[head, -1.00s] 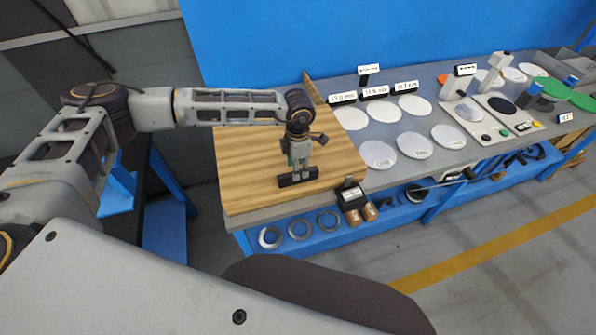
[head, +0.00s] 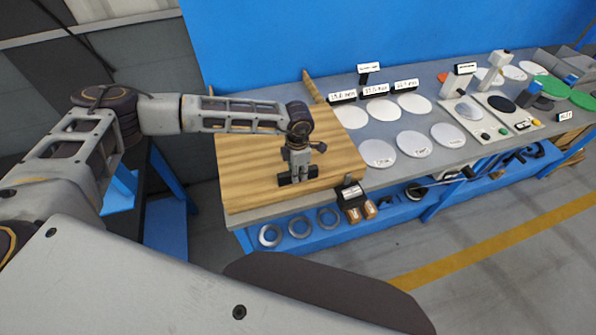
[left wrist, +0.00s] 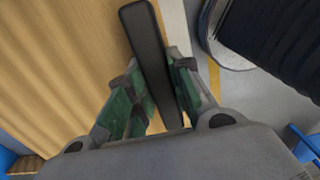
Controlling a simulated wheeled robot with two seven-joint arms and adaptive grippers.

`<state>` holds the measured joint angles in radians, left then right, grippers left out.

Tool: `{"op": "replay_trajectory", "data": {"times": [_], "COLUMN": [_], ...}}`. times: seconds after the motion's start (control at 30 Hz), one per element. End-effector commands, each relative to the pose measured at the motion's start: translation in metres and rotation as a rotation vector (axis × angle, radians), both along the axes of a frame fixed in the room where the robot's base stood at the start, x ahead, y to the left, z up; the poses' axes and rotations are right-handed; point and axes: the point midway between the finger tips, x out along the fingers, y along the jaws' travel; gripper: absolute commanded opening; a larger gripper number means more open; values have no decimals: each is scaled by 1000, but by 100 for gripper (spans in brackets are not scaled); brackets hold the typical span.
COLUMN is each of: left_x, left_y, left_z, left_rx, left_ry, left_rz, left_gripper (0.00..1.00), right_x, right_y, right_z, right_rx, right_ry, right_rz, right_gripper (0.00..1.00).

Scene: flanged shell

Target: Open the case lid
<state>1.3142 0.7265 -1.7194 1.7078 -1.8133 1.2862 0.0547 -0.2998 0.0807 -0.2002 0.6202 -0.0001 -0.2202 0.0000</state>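The case is a flat wooden box (head: 252,158) at the left end of the grey workbench, and its lid looks closed. A black bar handle (head: 312,172) sits near its front right edge. It also shows in the left wrist view (left wrist: 143,35) as a slanted dark bar. My left gripper (head: 298,174) points down over the handle. In the left wrist view its green-padded fingers (left wrist: 154,62) stand on either side of the bar, close to it. Whether they press on it I cannot tell. My right gripper is in neither view.
White discs (head: 380,152) and labels lie right of the case. Measuring stands (head: 468,108) and green discs (head: 556,88) are farther right. A small black labelled block (head: 350,193) is at the front edge; metal rings (head: 299,228) lie on the blue shelf below.

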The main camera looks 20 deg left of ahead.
Motion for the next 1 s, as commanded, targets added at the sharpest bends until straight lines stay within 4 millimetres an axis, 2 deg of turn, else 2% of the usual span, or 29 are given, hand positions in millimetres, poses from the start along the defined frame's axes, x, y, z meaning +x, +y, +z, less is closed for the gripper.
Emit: {"op": "replay_trajectory", "data": {"times": [0.07,0.57,0.77,1.0], "left_x": [0,6,21,49], "left_y": [0,4,14,32], "left_z": [0,0,-1,-2], "left_rx": [0,0,0,-1], "left_ry": [0,0,-2,-3], "left_rz": [0,2,3,4], "left_gripper": [0,0,0,0], "right_x": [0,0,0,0], "right_y": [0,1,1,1], "right_z": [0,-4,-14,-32], "right_rx": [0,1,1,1], "right_ry": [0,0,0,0], "right_rz": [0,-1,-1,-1], "right_gripper": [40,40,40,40]}}
